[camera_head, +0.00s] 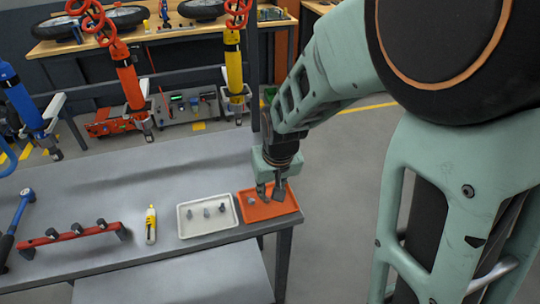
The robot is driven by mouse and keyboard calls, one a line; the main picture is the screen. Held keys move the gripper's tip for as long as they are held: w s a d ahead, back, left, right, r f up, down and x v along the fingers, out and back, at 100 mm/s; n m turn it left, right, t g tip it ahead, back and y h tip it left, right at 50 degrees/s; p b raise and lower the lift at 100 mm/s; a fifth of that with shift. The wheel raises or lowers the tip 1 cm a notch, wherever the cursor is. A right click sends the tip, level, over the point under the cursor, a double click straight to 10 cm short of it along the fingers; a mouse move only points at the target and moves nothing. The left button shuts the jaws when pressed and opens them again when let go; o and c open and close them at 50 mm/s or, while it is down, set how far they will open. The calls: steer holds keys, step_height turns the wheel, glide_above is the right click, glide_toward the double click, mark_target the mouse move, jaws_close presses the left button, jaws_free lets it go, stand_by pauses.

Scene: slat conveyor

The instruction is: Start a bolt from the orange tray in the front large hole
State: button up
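The orange tray (289,208) lies at the right end of the grey workbench. A small grey bolt (251,201) shows in its left part. My gripper (271,192) is low over the tray, pointing down, just right of that bolt. Its two fingers look spread apart, and I see nothing held between them. Anything behind the fingers is hidden. A red bar (72,236) with several dark fittings along it lies on the bench at the left. The front large hole cannot be made out at this size.
A white tray (187,232) with several grey bolts is directly left of the orange tray. Orange, yellow and blue tools hang behind. The bench's rear middle is clear.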

mark_target(268, 200)
steer(key=shift+b+x, duration=2.05)
steer(key=shift+x, duration=0.9)
jaws_close()
steer(key=shift+r+p, duration=1.85)
steer(key=shift+r, duration=0.7)
